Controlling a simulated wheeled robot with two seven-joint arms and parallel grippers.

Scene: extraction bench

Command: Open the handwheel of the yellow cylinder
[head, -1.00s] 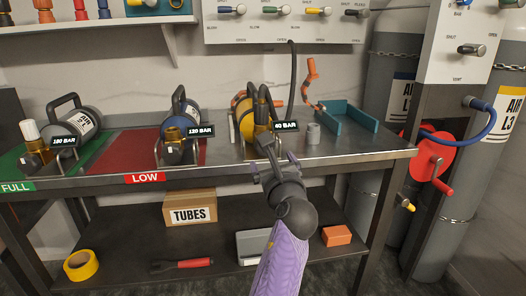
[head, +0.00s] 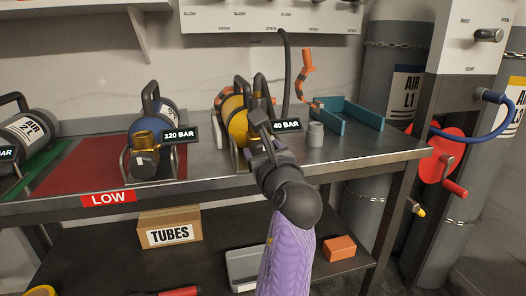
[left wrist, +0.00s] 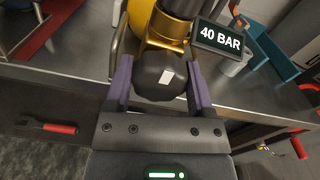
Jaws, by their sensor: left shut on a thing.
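The yellow cylinder (head: 238,126) lies in a rack on the bench, with a 40 BAR tag (head: 286,125) beside its valve. In the left wrist view its black handwheel (left wrist: 160,76), with a white mark, sits at the front of the brass valve (left wrist: 172,28). My left gripper (left wrist: 159,88) is shut on the handwheel, one purple finger on each side. In the head view the left gripper (head: 262,140) reaches the valve and its own wrist hides the handwheel. The right gripper is not in view.
A grey cup (head: 315,134) and a teal tray (head: 345,125) are right of the yellow cylinder. A wall panel with valves hangs above. A red hand reel (head: 436,158) is beyond the bench's right end.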

